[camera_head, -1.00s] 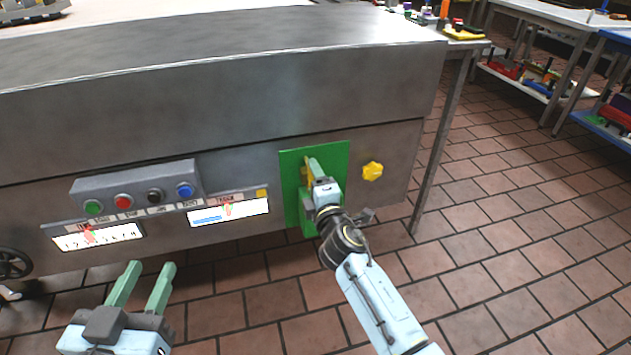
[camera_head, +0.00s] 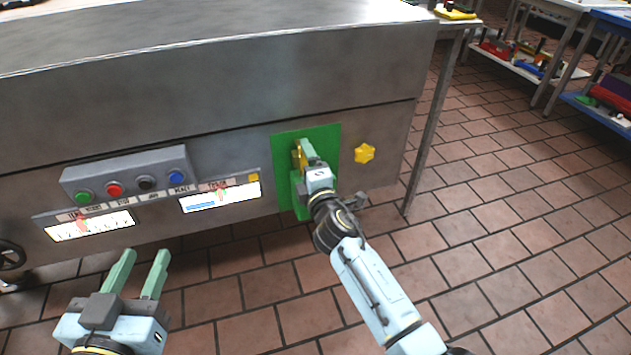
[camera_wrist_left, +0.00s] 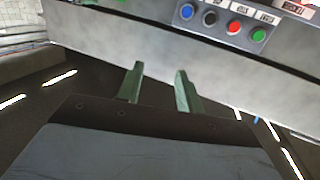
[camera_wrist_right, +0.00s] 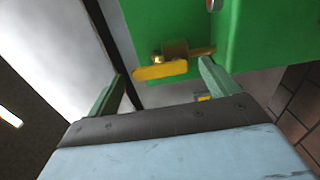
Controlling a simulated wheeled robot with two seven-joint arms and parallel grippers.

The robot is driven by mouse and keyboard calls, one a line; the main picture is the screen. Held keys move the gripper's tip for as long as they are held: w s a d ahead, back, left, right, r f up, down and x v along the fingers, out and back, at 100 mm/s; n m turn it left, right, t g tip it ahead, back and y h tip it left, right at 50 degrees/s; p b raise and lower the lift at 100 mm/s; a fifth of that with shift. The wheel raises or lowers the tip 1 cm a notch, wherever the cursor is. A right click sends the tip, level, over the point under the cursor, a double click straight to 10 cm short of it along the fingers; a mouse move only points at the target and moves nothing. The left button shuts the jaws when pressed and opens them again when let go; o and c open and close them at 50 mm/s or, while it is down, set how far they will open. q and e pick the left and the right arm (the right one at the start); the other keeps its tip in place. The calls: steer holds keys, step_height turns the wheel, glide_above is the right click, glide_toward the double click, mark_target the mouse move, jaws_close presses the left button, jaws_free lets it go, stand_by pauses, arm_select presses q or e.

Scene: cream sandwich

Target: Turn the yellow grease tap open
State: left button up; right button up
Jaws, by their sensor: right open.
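The yellow grease tap is a flat yellow lever (camera_wrist_right: 162,71) on a brass fitting (camera_wrist_right: 178,50), in front of the green panel (camera_wrist_right: 150,22) in the right wrist view. In the head view the green panel (camera_head: 332,138) is on the machine front, and a bit of the tap (camera_head: 297,158) shows beside my right gripper. My right gripper (camera_wrist_right: 160,85) is open, with the lever between or just beyond its fingertips; contact cannot be told. My left gripper (camera_head: 143,254) is open and empty, low in front of the machine; it also shows in the left wrist view (camera_wrist_left: 158,72).
A yellow star-shaped knob (camera_head: 364,153) sits right of the green panel. A button box (camera_head: 130,178) with coloured buttons and two white displays are to the left.

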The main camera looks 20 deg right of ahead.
arm_select(q)
steer(key=s+a+f+g+y+p, duration=0.2)
steer(key=s+f+g, duration=0.1)
steer(key=f+g, duration=0.3)
step_height(320, 180, down, 2)
steer(key=shift+s+a+f, duration=0.25)
steer(key=shift+s+a, duration=0.1)
steer(key=shift+a, duration=0.05)
arm_select(e)
steer(key=s, duration=1.3)
steer(key=shift+d, duration=0.25)
